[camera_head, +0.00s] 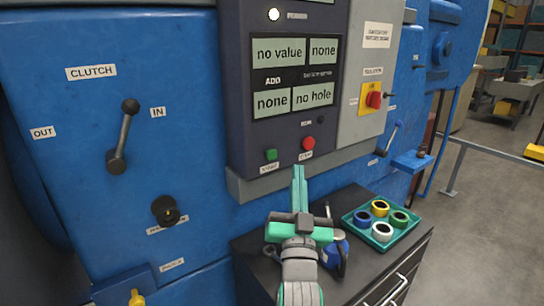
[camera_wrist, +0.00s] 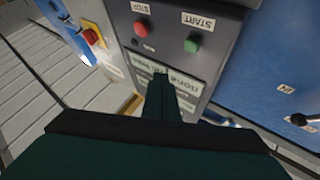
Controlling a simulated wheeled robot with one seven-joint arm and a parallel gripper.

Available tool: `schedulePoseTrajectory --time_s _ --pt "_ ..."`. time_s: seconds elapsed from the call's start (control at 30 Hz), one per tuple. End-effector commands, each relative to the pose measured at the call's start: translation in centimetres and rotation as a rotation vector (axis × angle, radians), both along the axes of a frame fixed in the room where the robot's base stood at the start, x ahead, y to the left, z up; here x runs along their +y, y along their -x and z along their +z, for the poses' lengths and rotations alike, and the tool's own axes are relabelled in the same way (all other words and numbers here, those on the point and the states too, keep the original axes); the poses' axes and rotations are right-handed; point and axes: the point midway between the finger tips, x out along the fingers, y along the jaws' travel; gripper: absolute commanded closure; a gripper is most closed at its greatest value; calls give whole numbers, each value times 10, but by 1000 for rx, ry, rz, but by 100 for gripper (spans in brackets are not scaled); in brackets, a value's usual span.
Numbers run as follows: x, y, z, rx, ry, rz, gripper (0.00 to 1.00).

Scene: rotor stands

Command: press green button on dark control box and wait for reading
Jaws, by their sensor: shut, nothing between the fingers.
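The dark control box (camera_head: 235,90) is fixed to the front of the blue machine. Its green button (camera_head: 271,154) is at the lower left of the panel above a START label; it also shows in the wrist view (camera_wrist: 193,43). A red button (camera_head: 308,143) labelled STOP is to its right. The display (camera_head: 278,51) reads "no value", "none", "none" and "no hole". My gripper (camera_head: 299,170) is shut and empty, pointing up in front of the box's lower edge, right of and below the green button. The shut fingers also show in the wrist view (camera_wrist: 160,75). I see no contact with the button.
A grey panel with a red rotary switch (camera_head: 374,100) is right of the box. A dark cabinet (camera_head: 345,288) below holds a green tray (camera_head: 362,239) with several coloured rings. A clutch lever (camera_head: 123,135) is at left. Open floor lies at right.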

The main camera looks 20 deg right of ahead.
Motion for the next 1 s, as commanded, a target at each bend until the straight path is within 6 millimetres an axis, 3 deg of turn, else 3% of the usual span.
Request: schedulePoseTrajectory --time_s 0.5,1.0 --pt "20 -55 1 0 0 1 100" --pt "23 -61 0 0 0 0 100"
